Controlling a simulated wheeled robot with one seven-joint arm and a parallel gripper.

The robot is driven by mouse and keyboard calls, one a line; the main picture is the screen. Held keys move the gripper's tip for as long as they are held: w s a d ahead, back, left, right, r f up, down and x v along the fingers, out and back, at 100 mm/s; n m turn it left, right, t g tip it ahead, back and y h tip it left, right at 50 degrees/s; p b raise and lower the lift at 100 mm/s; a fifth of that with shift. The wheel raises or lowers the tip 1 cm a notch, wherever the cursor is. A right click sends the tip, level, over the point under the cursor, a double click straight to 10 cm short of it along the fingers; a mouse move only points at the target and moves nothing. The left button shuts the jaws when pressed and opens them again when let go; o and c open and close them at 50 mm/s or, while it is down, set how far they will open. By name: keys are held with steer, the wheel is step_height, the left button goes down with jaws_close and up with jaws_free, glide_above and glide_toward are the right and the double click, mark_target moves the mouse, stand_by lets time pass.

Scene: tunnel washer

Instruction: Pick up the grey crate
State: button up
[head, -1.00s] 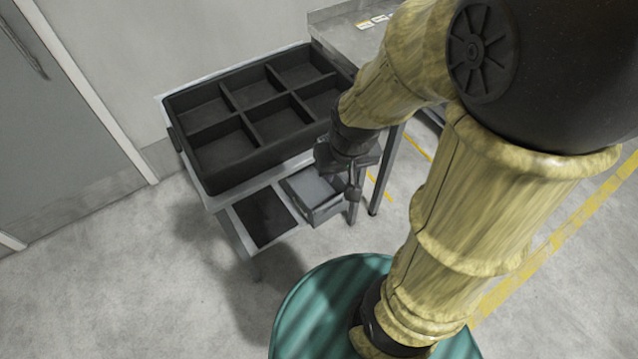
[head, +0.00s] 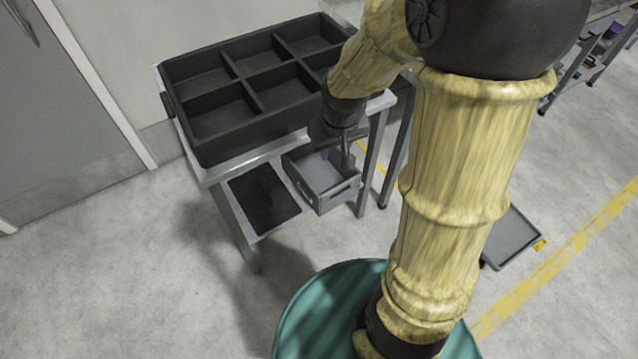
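The grey crate (head: 338,201) is a small open box. It sits at the right end of the lower shelf of a grey table, beside a black mat, with its near end toward me. It looks empty where I can see in. My gripper (head: 347,160) points down at the right side of the crate, near its right wall. My gripper and wrist hide the crate's far right part. The fingers are small and dark, and I cannot tell whether they are open, shut or touching the wall.
A large black tray (head: 208,151) with several compartments stands on the table top above the crate. The black mat (head: 264,198) lies on the lower shelf. Table legs (head: 372,165) stand close right of the crate. A grey tray-like platform (head: 511,238) is on the floor at right.

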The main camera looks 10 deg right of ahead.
steer(key=w+a+f+n+b, duration=0.1)
steer(key=w+f+b, duration=0.5)
steer(key=f+b, duration=0.6)
steer(key=w+a+f+n+y+b, duration=0.1)
steer(key=w+f+b, duration=0.5)
steer(key=f+b, duration=0.6)
steer(key=w+a+f+b, duration=0.1)
steer(key=w+f+b, duration=0.6)
steer(key=f, duration=0.8)
steer(key=w+f+t+b, duration=0.1)
steer(key=w+f+b, duration=0.2)
steer(key=w+f, duration=0.2)
steer(key=w, duration=0.3)
steer(key=shift+w+n+y+b, duration=0.3)
steer(key=shift+w+y, duration=0.05)
steer(key=shift+y, duration=0.05)
steer(key=shift+a, duration=0.1)
steer(key=shift+b+x, duration=0.65)
steer(key=shift+x, duration=0.5)
steer(key=shift+w+a, duration=0.1)
